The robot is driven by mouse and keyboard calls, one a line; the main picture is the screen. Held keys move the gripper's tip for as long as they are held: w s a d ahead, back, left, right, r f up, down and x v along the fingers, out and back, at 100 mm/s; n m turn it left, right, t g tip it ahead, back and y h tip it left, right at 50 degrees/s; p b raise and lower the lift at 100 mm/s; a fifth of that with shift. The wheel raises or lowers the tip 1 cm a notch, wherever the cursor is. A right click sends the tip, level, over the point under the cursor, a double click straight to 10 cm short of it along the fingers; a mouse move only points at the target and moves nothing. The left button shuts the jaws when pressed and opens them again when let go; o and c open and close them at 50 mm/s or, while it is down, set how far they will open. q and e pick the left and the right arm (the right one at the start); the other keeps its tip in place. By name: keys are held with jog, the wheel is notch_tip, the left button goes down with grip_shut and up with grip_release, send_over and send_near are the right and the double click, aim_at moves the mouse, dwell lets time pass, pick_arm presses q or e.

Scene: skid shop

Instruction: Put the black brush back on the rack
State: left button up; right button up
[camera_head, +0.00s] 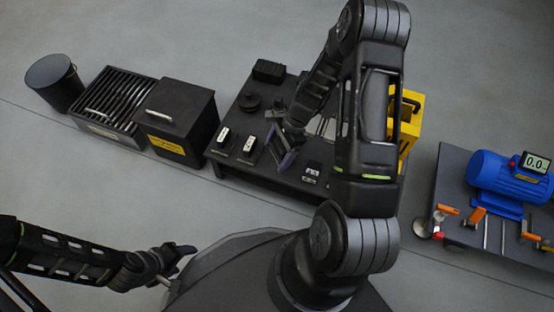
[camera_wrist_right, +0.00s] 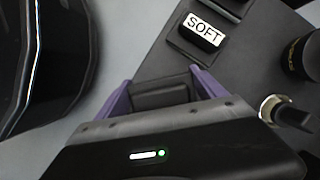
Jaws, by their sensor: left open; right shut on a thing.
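My right gripper (camera_head: 284,150) is over the left-middle part of the dark bench (camera_head: 232,160). Its purple fingers also show in the right wrist view (camera_wrist_right: 165,95), shut on a dark block. The block looks like the black brush (camera_wrist_right: 165,92); its bristles are hidden, and I cannot tell whether it touches the bench. A black block labelled SOFT (camera_wrist_right: 203,35) is just beyond the fingers on the bench. Labelled blocks (camera_head: 249,146) also show in the head view. I cannot make out the rack clearly. My left gripper (camera_head: 176,265) is open and empty at the lower left, away from the bench.
A black box with a yellow label (camera_head: 183,118) and a barred tray (camera_head: 112,100) stand left of the bench. A yellow case (camera_head: 411,125) is at its right. A second table holds a blue motor (camera_head: 505,178). A round black object (camera_wrist_right: 305,55) is near the gripper.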

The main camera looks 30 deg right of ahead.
aim_at(277, 158)
jog(key=shift+f+b, duration=0.9)
jog(key=shift+f, duration=0.9)
jog(key=shift+f, duration=0.1)
jog(key=shift+f, duration=0.15)
jog(key=o, duration=1.3)
jog(key=p+v, duration=0.4)
jog(key=v, duration=0.8)
jog(key=shift+r+p, duration=0.25)
jog(key=shift+p, duration=0.1)
